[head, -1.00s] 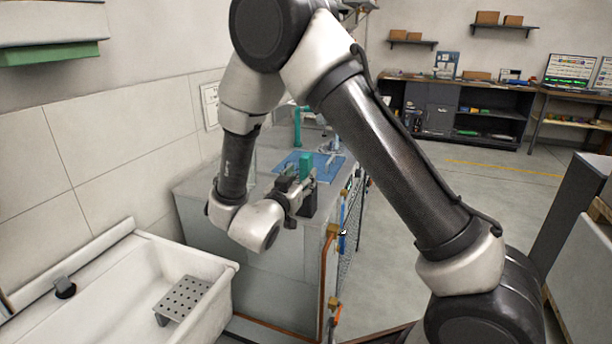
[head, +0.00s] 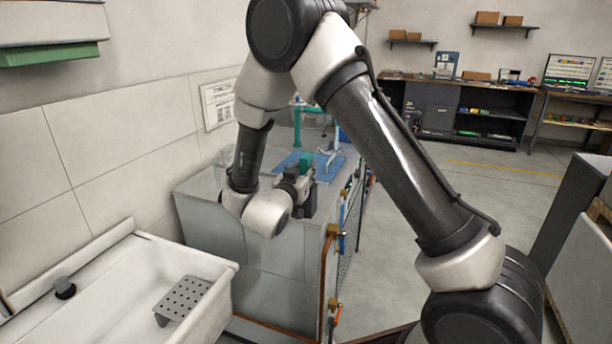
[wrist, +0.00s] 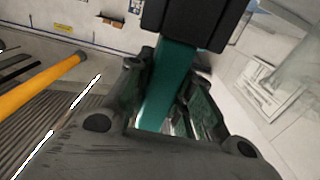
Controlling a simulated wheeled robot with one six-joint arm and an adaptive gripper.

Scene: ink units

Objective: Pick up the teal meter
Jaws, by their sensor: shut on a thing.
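The teal meter shows in the wrist view (wrist: 172,85) as a teal body with a black part at its top end. It sits between the two fingers of my gripper (wrist: 170,110), which is shut on it. In the head view a small part of the teal meter (head: 306,160) shows just behind my gripper (head: 300,176), above the grey cabinet top. My gripper hides the meter's lower part there. I cannot tell whether the meter touches the surface below.
A blue mat (head: 325,166) lies on the grey cabinet (head: 205,190). A stand (head: 333,150) rises beside my gripper. A white sink (head: 120,290) is at the front left.

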